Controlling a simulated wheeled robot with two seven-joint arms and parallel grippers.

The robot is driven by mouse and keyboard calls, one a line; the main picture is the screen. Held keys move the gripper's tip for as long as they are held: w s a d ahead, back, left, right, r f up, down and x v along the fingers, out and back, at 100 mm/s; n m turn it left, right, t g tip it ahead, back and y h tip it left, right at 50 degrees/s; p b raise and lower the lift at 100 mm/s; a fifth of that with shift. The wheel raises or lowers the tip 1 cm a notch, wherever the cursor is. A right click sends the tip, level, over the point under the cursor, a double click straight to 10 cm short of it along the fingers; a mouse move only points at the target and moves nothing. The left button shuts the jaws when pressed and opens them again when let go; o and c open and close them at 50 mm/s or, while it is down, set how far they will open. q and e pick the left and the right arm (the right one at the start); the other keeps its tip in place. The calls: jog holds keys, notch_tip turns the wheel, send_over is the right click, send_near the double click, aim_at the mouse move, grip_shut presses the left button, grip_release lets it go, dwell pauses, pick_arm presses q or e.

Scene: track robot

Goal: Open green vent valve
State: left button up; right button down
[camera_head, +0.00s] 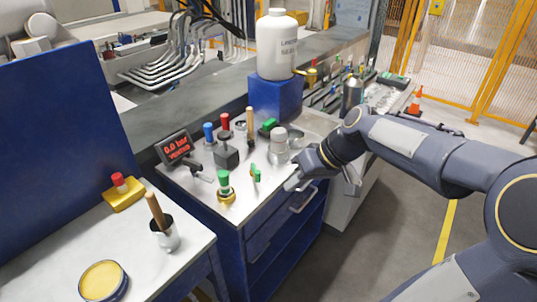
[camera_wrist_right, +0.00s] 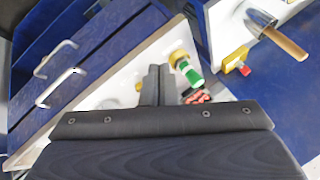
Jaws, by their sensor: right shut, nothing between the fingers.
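A small upright green handle (camera_head: 256,173) stands near the front edge of the white bench top. Left of it is a green-capped fitting with a brass base (camera_head: 224,187), which also shows in the right wrist view (camera_wrist_right: 188,70). A green block-like part (camera_head: 268,126) sits further back; I cannot tell for sure which green part is the vent valve. My right gripper (camera_head: 292,184) is at the bench's front edge, to the right of the green handle and apart from it. Its fingers (camera_wrist_right: 157,85) are shut and empty. My left gripper is not in view.
A display (camera_head: 174,146) shows 0.0 bar in red. Blue- and red-capped fittings (camera_head: 208,131) stand behind. A white bottle (camera_head: 277,45) stands on a blue block (camera_head: 275,97). Drawer handles (camera_head: 303,200) project below the bench.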

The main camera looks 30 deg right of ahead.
jog(key=w+d+r+p, duration=0.2)
jog(key=w+d+p, duration=0.3)
jog(key=w+d, duration=0.35)
jog(key=shift+n, duration=0.5)
jog(key=p+x, duration=0.1)
jog(key=x, duration=0.2)
jog(key=a+p+x, duration=0.1)
jog(key=x, duration=0.3)
jog(key=a+r+p+x, duration=0.1)
jog(key=x, duration=0.3)
jog(key=shift+a+f, duration=0.2)
jog(key=shift+a, duration=0.1)
jog(key=shift+a, duration=0.1)
